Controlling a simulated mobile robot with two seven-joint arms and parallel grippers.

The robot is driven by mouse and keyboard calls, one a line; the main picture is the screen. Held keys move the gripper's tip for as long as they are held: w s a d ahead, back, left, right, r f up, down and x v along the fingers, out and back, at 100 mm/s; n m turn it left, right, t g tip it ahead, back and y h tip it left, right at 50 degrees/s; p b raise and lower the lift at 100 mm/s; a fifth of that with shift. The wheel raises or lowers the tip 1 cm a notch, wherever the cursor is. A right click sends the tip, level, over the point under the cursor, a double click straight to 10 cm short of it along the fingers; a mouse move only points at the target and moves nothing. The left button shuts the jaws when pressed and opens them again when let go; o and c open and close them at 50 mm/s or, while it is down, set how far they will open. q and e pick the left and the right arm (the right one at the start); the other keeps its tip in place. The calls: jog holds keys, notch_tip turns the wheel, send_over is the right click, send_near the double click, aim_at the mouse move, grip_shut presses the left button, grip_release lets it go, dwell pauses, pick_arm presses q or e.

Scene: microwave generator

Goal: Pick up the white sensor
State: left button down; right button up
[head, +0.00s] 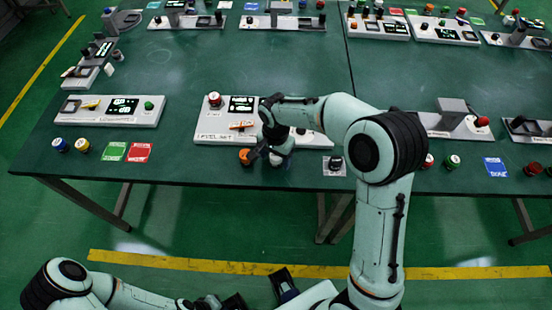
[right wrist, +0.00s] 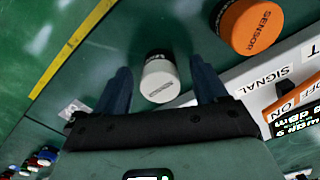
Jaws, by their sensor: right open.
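The white sensor (right wrist: 159,82), a short white cylinder with a dark side, stands on the green table in the right wrist view. My right gripper (right wrist: 160,72) is open, with one dark finger on each side of it; I cannot tell whether they touch it. In the head view my right gripper (head: 271,157) is low over the table's front part and largely hides the white sensor. An orange sensor (right wrist: 252,25) lies beside the right finger, and it also shows in the head view (head: 246,156). My left arm is low at the bottom left, its jaws unclear.
A white signal panel (head: 207,132) with a screen and buttons stands just behind the right gripper. Another panel (head: 140,118) is to its left, with green (head: 114,151) and red (head: 140,152) cards in front. The table's front edge is close. The table's middle is clear.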

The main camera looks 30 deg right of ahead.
jog(key=c, duration=1.2)
jog(key=shift+r, duration=0.1)
